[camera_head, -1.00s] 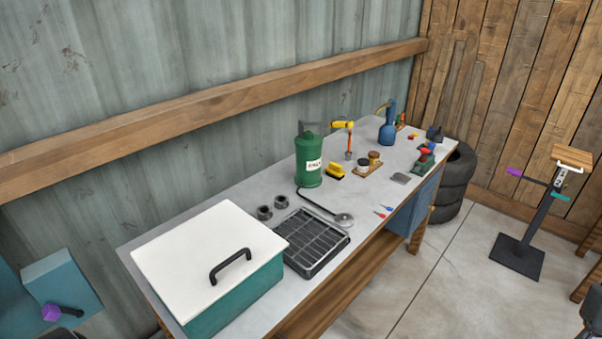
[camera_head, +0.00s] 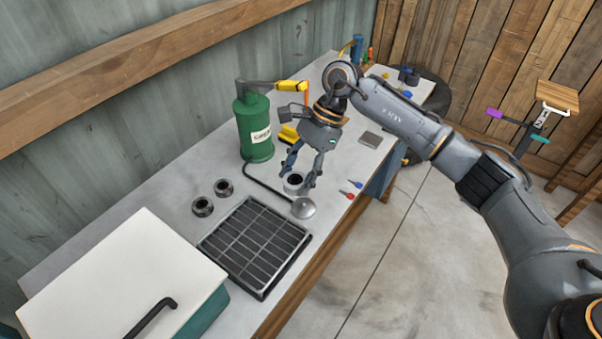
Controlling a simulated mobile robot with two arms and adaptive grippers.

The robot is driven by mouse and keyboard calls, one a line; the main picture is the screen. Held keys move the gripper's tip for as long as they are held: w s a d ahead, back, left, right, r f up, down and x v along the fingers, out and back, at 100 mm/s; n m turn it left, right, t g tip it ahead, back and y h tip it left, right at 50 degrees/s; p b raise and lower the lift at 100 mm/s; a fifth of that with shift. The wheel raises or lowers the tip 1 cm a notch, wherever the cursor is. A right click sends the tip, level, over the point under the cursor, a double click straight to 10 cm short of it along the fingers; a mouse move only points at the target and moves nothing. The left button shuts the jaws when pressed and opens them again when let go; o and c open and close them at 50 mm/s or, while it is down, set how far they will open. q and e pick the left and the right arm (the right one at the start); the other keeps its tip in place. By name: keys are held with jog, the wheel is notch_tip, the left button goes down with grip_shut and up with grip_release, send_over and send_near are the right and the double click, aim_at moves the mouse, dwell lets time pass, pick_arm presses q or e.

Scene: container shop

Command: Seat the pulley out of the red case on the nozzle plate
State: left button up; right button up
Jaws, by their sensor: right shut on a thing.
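My right gripper (camera_head: 297,179) reaches over the middle of the bench, pointing down. Its fingers are shut on a small round piece (camera_head: 294,184), white with a dark top, which may be the pulley. The piece is just behind the round metal end of a black-handled tool; I cannot tell its height above the bench. A flat grey square (camera_head: 370,139) lies on the bench right of the gripper; I cannot tell whether it is the nozzle plate. I cannot make out a red case. My left gripper is not in view.
A green canister (camera_head: 253,128) stands left of the gripper. Two dark nuts (camera_head: 203,206), a black gridded tray (camera_head: 254,246) and a white-lidded box (camera_head: 115,283) are nearer. Small red and blue items (camera_head: 350,190) lie by the bench's right edge.

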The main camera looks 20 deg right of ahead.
aim_at(299, 177)
jog(key=w+f+m, duration=0.1)
jog(key=f+m+t, duration=0.1)
jog(key=m, duration=0.1)
jog(key=shift+w+d+f+t, duration=0.25)
jog(key=shift+w+d+t, duration=0.05)
jog(key=shift+w+d, duration=0.1)
jog(key=d+f+m+t, duration=0.1)
jog(key=f, duration=0.1)
jog(key=w+d+f+m+b, duration=0.1)
jog(key=f+m, duration=0.1)
jog(key=w+d+f+m+t, duration=0.1)
jog(key=f+m, duration=0.1)
jog(key=shift+w+f+t, duration=0.1)
jog(key=shift+w+t, duration=0.1)
jog(key=shift+t, duration=0.1)
notch_tip(299, 177, down, 3)
jog(key=shift+w+r+b, duration=0.1)
jog(key=shift+b, duration=0.8)
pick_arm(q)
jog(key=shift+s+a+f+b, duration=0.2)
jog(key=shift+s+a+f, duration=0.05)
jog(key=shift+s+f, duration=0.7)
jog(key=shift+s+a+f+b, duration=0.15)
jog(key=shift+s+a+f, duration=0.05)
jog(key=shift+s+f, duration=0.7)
pick_arm(e)
jog(key=shift+f, duration=0.85)
